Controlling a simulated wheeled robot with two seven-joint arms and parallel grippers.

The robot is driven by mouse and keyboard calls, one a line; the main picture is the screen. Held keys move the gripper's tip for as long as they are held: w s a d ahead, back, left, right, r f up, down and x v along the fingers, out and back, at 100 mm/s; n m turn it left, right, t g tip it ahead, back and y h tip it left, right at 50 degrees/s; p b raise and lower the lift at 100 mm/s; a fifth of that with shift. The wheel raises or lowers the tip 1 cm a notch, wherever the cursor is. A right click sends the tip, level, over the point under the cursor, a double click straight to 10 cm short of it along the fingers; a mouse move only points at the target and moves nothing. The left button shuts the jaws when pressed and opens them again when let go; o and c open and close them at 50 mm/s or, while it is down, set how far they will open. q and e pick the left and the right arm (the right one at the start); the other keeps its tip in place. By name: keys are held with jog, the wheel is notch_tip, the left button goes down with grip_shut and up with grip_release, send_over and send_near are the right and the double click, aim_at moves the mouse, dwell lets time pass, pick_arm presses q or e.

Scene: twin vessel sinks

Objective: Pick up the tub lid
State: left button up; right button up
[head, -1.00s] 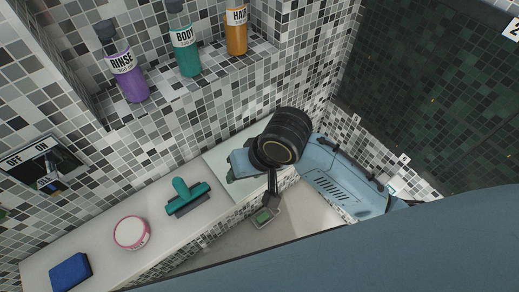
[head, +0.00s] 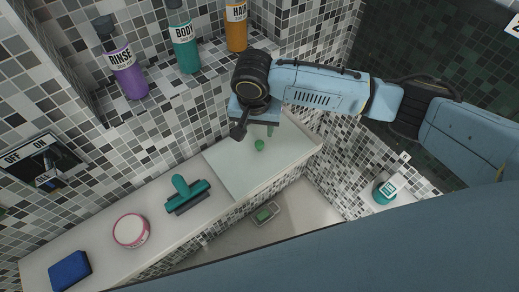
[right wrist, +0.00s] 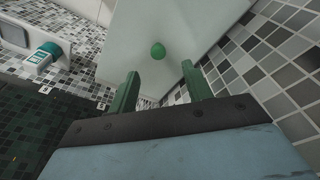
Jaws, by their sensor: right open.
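A round white tub with a pink-rimmed top (head: 131,231) sits on the pale ledge at lower left of the head view. I cannot tell whether its top is a separate lid. A pale flat panel (head: 232,172) with a small green knob-like piece (head: 259,145) lies further right; the panel (right wrist: 125,45) and green piece (right wrist: 158,51) also show in the right wrist view. My right gripper (head: 254,133) is open and empty above the panel, well apart from the tub. Its two green fingers (right wrist: 160,88) stand apart in the wrist view. My left gripper is not in view.
A teal squeegee (head: 187,195) lies between tub and panel, and a blue sponge (head: 70,271) left of the tub. Bottles marked RINSE (head: 127,72) and BODY (head: 184,45), plus an orange one (head: 236,27), stand on the upper shelf.

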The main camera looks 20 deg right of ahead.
aim_at(260, 143)
jog(key=f, duration=0.3)
jog(key=shift+w+d+f, duration=0.1)
jog(key=shift+w+f, duration=0.1)
jog(key=shift+w, duration=0.05)
jog(key=shift+w+d+f, duration=0.15)
jog(key=shift+f, duration=0.7)
jog(key=shift+w+d+f, duration=0.1)
jog(key=shift+d+f, duration=0.05)
jog(key=shift+f, duration=0.75)
jog(key=shift+w+d+f, duration=0.15)
jog(key=shift+f, duration=0.7)
jog(key=shift+c, duration=0.4)
jog(key=c, duration=1)
